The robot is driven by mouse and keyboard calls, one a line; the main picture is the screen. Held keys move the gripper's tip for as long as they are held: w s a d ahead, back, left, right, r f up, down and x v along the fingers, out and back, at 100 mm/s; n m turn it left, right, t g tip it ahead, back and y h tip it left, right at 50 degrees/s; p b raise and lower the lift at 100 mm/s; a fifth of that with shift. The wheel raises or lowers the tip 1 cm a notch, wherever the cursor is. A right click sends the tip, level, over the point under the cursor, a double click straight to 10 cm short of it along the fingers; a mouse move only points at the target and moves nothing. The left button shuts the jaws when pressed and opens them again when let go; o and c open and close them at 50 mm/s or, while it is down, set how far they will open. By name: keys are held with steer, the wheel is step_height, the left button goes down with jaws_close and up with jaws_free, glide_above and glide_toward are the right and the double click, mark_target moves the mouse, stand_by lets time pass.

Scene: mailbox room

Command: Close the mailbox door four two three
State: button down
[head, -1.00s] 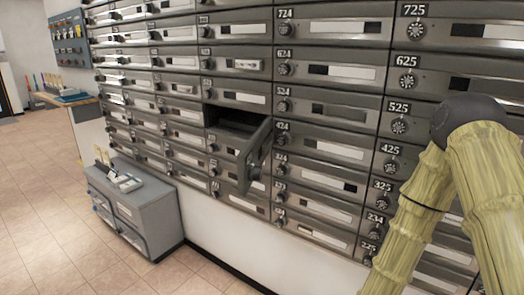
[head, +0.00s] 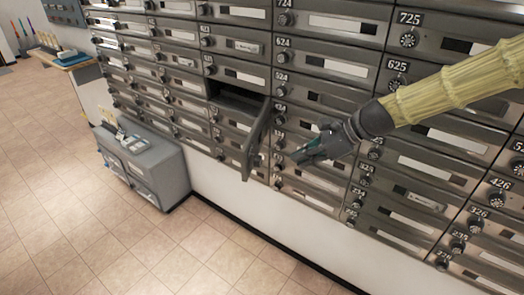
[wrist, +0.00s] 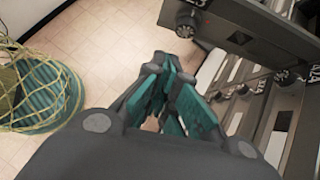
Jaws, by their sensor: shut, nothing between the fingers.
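The open mailbox door (head: 257,140) sticks out from the dark open compartment (head: 240,98), below the 523 row and left of the 424 box. It is hinged on its right side, and its number cannot be read. My gripper (head: 298,156) is shut and empty, just right of the door in the head view, apart from it as far as I can tell. In the wrist view my teal-padded fingers (wrist: 160,92) are together, and a dark door panel with a round knob (wrist: 187,24) shows above them.
The wall of closed mailboxes (head: 325,65) runs behind and right of my gripper. A low grey cabinet (head: 150,170) stands at the left. The tiled floor (head: 110,250) in front is clear.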

step_height(320, 180, up, 2)
steer(key=p, duration=0.1)
glide_toward(249, 170)
step_height(249, 170, down, 3)
steer(key=shift+w+a+f+p, duration=0.1)
steer(key=shift+w+a+p, duration=0.15)
steer(key=shift+a, duration=0.6)
steer(key=shift+w+a+f+p, duration=0.15)
steer(key=shift+a+p, duration=0.1)
steer(key=shift+a, duration=0.55)
steer(key=shift+a, duration=0.15)
